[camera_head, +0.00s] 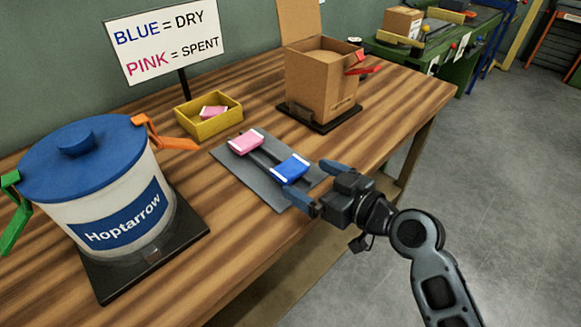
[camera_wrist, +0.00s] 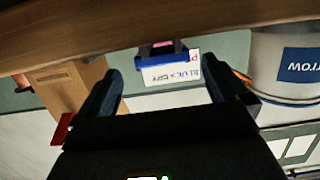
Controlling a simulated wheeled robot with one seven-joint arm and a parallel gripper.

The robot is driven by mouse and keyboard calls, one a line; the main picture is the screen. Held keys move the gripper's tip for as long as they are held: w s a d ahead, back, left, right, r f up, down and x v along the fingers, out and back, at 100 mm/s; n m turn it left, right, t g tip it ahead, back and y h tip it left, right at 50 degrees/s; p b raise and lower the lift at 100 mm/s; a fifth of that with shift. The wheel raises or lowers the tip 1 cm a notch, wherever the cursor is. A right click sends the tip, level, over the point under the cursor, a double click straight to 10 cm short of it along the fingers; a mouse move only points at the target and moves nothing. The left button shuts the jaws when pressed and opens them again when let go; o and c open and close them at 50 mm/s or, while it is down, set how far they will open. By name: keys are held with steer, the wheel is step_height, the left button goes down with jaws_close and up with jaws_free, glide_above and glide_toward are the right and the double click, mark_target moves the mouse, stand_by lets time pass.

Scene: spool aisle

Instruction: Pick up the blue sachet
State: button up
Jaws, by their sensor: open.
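The blue sachet (camera_head: 290,167), with white ends, lies on a grey mat (camera_head: 227,155) on the wooden bench. A pink sachet (camera_head: 246,142) lies behind it to the left on the same mat. My gripper (camera_head: 303,176) is open and empty at the bench's front edge, its blue fingers spread to either side of the blue sachet's near end. I cannot tell if they touch it. In the wrist view, which is upside down, the blue sachet (camera_wrist: 155,59) shows beyond and between my open fingers (camera_wrist: 163,72), with a bit of pink behind it.
A yellow bin (camera_head: 222,124) holding pink sachets stands behind the mat. A large Hoptarrow tub (camera_head: 105,190) with a blue lid stands at left. A cardboard box (camera_head: 322,85) stands at right. A sign (camera_head: 163,45) reads BLUE = DRY, PINK = SPENT.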

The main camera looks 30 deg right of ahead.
mark_target(298, 173)
steer(key=x, duration=0.3)
steer(key=p+x, duration=0.1)
steer(key=x, duration=0.2)
steer(key=shift+w+a+r, duration=0.2)
steer(key=shift+c, duration=0.4)
steer(key=c, duration=0.9)
